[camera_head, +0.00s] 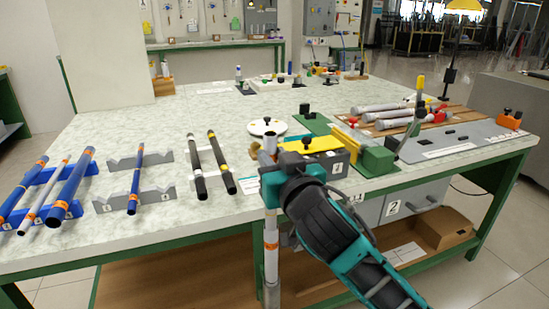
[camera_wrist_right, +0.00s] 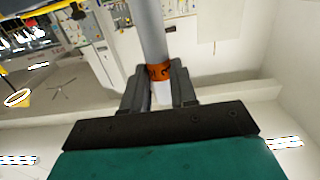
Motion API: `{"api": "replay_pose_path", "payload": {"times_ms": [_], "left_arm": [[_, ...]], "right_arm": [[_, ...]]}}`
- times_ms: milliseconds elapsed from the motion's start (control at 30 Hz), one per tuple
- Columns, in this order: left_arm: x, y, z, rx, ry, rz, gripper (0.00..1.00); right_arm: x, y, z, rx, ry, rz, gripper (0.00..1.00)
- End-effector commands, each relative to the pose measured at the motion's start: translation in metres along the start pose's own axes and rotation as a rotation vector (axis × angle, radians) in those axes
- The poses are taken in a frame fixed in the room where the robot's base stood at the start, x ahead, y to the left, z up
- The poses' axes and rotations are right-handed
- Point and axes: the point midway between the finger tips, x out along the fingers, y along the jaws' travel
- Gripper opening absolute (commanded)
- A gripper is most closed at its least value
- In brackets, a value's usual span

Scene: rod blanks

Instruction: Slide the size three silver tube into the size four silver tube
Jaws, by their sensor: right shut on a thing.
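My right gripper (camera_head: 270,186) is shut on a silver tube (camera_head: 271,223) with orange bands. The tube stands upright in front of the table's front edge, its top above the gripper and its lower end running to the picture's bottom edge. In the right wrist view the fingers (camera_wrist_right: 160,88) sit either side of the tube (camera_wrist_right: 151,30) at an orange band. I cannot read the held tube's size. Another slim silver tube (camera_head: 44,196) with orange bands lies in the blue rack at the left, between two blue tubes. My left gripper is not in view.
A blue tube (camera_head: 135,182) lies on grey V-blocks (camera_head: 157,197). Two black rods (camera_head: 192,165) lie beside it. Several silver tubes (camera_head: 378,107) lie on a wooden board at the right. A green-and-yellow fixture (camera_head: 377,160) stands near the front edge. The table top (camera_head: 110,125) is bare behind the racks.

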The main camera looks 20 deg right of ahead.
Motion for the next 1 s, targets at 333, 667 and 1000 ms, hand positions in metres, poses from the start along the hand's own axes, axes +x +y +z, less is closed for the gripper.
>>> {"api": "replay_pose_path", "payload": {"times_ms": [333,667,1000], "left_arm": [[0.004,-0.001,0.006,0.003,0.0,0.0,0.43],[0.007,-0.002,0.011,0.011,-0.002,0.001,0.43],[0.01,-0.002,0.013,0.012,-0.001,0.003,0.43]], "right_arm": [[0.0,0.0,0.009,0.001,0.001,0.0,0.1],[0.0,0.0,0.018,0.001,0.0,0.0,0.1],[0.0,0.0,0.026,0.001,0.0,0.0,0.1]]}}
